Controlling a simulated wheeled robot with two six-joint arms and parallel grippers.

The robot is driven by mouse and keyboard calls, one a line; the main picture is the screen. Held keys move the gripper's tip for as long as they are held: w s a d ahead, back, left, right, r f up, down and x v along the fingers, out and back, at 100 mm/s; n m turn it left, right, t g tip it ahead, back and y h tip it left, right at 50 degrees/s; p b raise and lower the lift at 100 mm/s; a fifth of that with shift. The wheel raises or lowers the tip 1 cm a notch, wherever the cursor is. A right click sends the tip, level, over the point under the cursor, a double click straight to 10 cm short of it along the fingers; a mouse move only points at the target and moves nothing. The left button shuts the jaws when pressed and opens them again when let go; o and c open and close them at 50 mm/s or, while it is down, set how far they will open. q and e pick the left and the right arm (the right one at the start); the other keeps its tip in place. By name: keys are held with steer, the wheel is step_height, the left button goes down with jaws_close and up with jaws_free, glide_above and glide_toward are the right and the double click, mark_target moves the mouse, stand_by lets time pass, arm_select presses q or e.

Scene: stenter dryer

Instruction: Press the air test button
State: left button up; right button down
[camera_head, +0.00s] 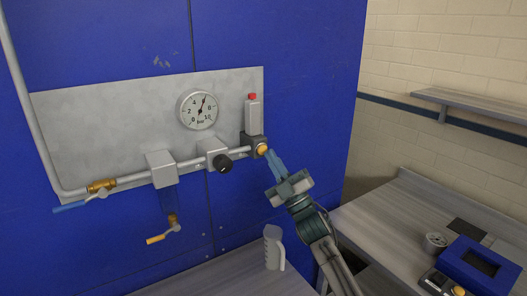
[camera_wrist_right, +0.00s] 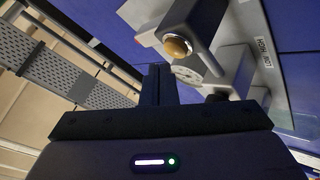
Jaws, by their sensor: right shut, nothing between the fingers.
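The air test button is an amber round button (camera_head: 262,149) on the front of a dark grey box at the right end of the pipe on the grey panel. My right gripper (camera_head: 272,155) is shut and empty, with its fingertips just to the right of the button. In the right wrist view the amber button (camera_wrist_right: 178,47) sits in a pale ring, a little above and right of the shut fingertips (camera_wrist_right: 160,68). A small gap shows there between fingertips and button. My left gripper is not in view.
A pressure gauge (camera_head: 197,109) and a black regulator knob (camera_head: 224,163) are left of the button. A red-topped cylinder (camera_head: 252,112) stands above it. A grey jug (camera_head: 273,248) stands on the bench below.

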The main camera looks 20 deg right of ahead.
steer(key=shift+w, duration=0.45)
steer(key=shift+w+a, duration=0.1)
steer(key=shift+w, duration=0.4)
stand_by(0.7)
steer(key=shift+s, duration=0.95)
